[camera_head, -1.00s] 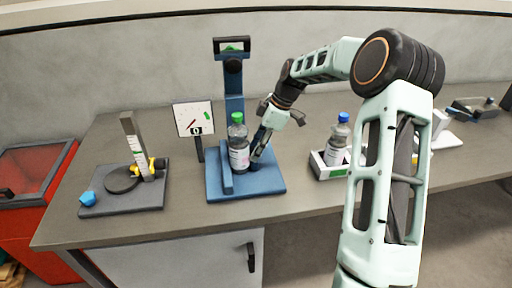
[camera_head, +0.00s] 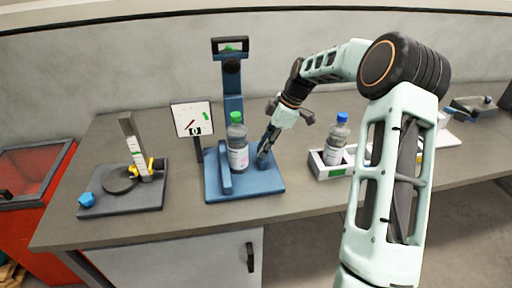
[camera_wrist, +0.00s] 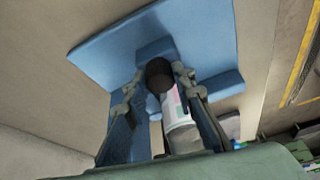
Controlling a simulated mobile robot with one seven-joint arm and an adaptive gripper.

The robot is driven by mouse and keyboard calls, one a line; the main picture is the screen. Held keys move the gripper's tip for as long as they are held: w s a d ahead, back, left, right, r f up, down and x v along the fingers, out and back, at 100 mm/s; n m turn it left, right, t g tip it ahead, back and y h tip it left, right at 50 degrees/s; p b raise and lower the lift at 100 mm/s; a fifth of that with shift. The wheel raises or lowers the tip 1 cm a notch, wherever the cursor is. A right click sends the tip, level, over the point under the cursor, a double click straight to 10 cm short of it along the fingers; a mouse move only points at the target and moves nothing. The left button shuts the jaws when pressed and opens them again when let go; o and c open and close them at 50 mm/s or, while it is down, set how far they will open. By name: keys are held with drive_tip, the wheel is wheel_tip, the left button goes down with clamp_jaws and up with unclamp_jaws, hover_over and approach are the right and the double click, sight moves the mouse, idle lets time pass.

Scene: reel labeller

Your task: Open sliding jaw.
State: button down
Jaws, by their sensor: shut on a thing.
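A blue fixture (camera_head: 215,187) stands mid-table with a blue post behind it. A clear bottle with a green cap (camera_head: 237,148) stands upright on its base, beside a low blue wall (camera_head: 226,181) at its left. The sliding jaw (camera_head: 263,161) is at the bottle's right, with a narrow gap between them. My gripper (camera_head: 266,147) reaches down from the upper right and is shut at the jaw. In the wrist view, a dark round knob (camera_wrist: 159,74) sits between my fingertips (camera_wrist: 155,80), above the blue base (camera_wrist: 95,55). The bottle's label (camera_wrist: 175,108) shows behind it.
A dial panel (camera_head: 191,120) stands left of the fixture. A dark plate (camera_head: 100,203) with an upright scale and a blue piece is further left. A white tray (camera_head: 317,165) with a blue-capped bottle (camera_head: 338,138) is close at the right of my gripper.

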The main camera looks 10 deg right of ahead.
drive_tip(key=c, duration=1.6)
unclamp_jaws()
drive_tip(key=shift+d, duration=0.25)
drive_tip(key=v, duration=1.2)
drive_tip(key=shift+a, duration=0.1)
